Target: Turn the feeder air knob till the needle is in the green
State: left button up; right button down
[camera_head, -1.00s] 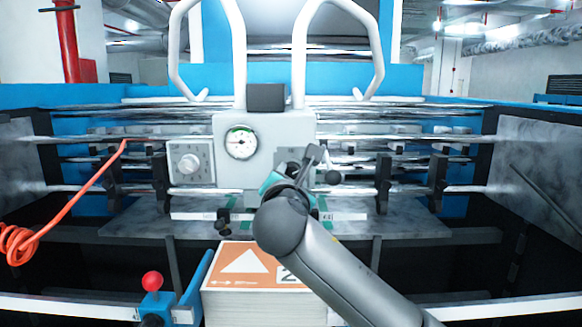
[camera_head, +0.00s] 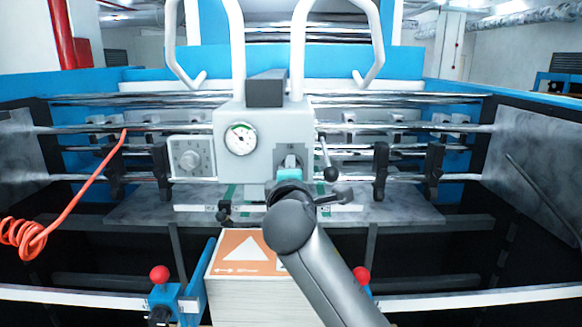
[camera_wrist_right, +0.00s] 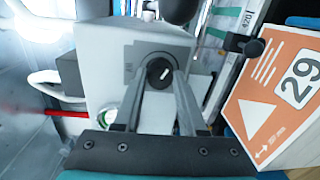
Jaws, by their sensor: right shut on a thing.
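The feeder air knob (camera_wrist_right: 160,72) is dark and round with a white mark, set in a grey plate on the light grey feeder head (camera_head: 268,122). In the right wrist view it sits between the fingertips of my right gripper (camera_wrist_right: 160,80), which is shut on it. In the head view my right gripper (camera_head: 290,163) hides most of the knob. The round gauge (camera_head: 240,139) is on the same head, to the left, with a green arc at its upper part. Its needle is too small to read surely. My left gripper is not in view.
A white box with a dial (camera_head: 190,156) is left of the gauge. A ball-ended lever (camera_head: 327,158) hangs close to the right of my gripper. Below is an orange-topped stack (camera_head: 240,248) beside a red-knobbed blue clamp (camera_head: 160,274). An orange coiled hose (camera_head: 22,238) is at left.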

jog(key=shift+m+y+p, duration=0.4)
jog(key=shift+m+p, duration=0.05)
jog(key=shift+m, duration=1.45)
jog(key=shift+c, duration=2.3)
grip_release()
jog(key=s+b, duration=0.1)
jog(key=s, duration=1.4)
jog(key=shift+r, duration=0.4)
jog(key=shift+s+d, duration=0.1)
